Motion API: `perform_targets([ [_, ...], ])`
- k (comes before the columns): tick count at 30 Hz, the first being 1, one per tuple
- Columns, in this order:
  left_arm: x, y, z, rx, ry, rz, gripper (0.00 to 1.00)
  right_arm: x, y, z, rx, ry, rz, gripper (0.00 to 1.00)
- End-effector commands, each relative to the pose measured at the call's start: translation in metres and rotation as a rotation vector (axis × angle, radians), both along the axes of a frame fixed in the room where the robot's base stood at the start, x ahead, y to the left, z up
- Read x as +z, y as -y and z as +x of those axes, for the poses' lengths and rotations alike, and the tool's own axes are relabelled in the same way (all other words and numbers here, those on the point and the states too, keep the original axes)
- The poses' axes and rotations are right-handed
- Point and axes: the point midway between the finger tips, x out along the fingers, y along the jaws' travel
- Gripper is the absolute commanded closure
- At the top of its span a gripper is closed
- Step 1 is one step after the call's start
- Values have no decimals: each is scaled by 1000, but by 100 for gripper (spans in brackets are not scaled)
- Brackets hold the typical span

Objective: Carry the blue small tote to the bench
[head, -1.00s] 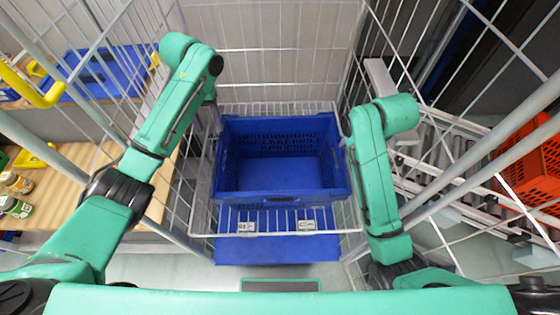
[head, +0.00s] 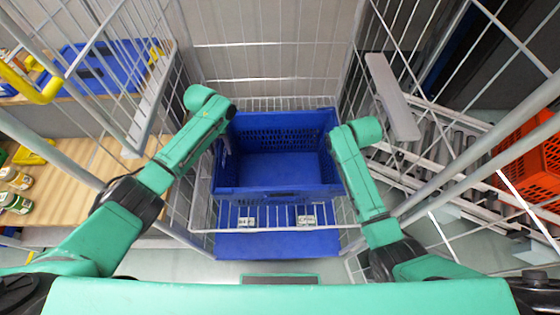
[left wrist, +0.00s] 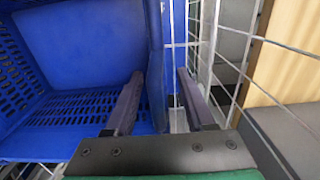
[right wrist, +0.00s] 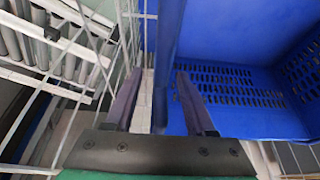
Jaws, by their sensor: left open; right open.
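The blue small tote (head: 265,170) sits upright and empty in a wire basket in front of me. My left gripper (left wrist: 160,74) is open, its fingers on either side of the tote's left wall in the left wrist view. My right gripper (right wrist: 158,73) is open, its fingers on either side of the tote's right wall in the right wrist view. Neither gripper is closed on a wall. In the head view my wrists largely hide the fingers. A wood-topped bench (head: 88,172) stands to the left, beyond the wire side.
Wire mesh sides (head: 165,135) rise left and right of the tote. Small jars (head: 15,190) and a yellow item stand on the bench. A blue tray (head: 105,68) lies further back left. A roller conveyor (head: 440,150) and an orange tote (head: 530,160) are at right.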

Motion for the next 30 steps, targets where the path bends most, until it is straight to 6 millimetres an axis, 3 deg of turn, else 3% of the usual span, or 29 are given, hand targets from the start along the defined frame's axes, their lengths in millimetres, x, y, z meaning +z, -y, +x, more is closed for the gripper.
perform_targets([
  [8, -2, 0, 0, -1, 1, -1, 46, -2, 0, 1, 0, 1, 1, 45],
  [12, -2, 0, 0, -1, 1, -1, 95, -2, 0, 1, 0, 1, 1, 94],
  [13, -2, 0, 0, -1, 1, 0, 100, -2, 0, 1, 0, 1, 1, 100],
  [30, -2, 0, 0, -1, 0, 1, 100, -2, 0, 1, 0, -1, -1, 100],
])
